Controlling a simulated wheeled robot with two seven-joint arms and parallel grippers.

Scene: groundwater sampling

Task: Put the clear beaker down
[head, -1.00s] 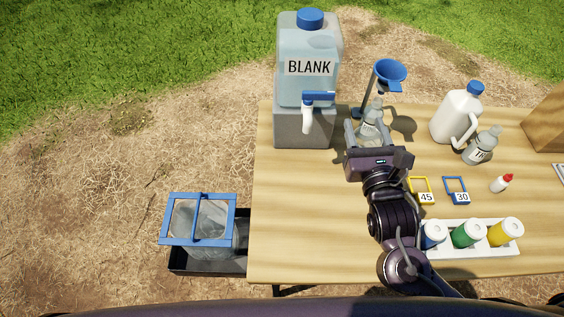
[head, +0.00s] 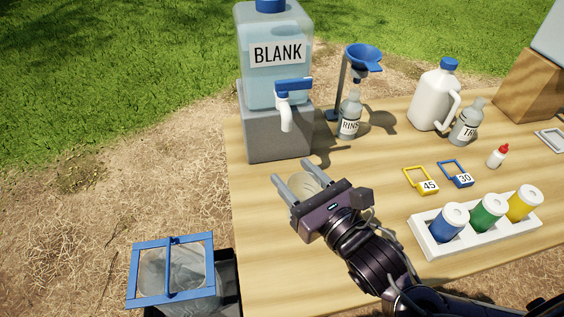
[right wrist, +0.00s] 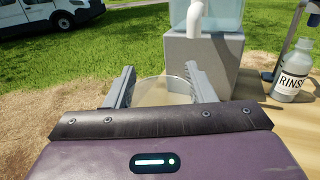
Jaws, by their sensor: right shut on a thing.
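My right gripper (head: 292,177) is shut on the clear beaker (head: 308,184), over the left part of the table, in front of the BLANK dispenser. In the right wrist view the beaker (right wrist: 163,91) shows as a round, see-through rim between the two fingers, and the gripper body hides its lower part. I cannot tell whether its base touches the table. The wooden table (head: 385,200) is bare around the gripper. My left gripper is not in view.
The BLANK dispenser (head: 272,70) stands on a grey block with its spout close behind the gripper. The RINSE bottle (head: 349,118) stands below a blue funnel (head: 363,57). A white rack (head: 470,238) with coloured-wrapped bottles is to the right. A blue-framed bin (head: 172,270) is left of the table.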

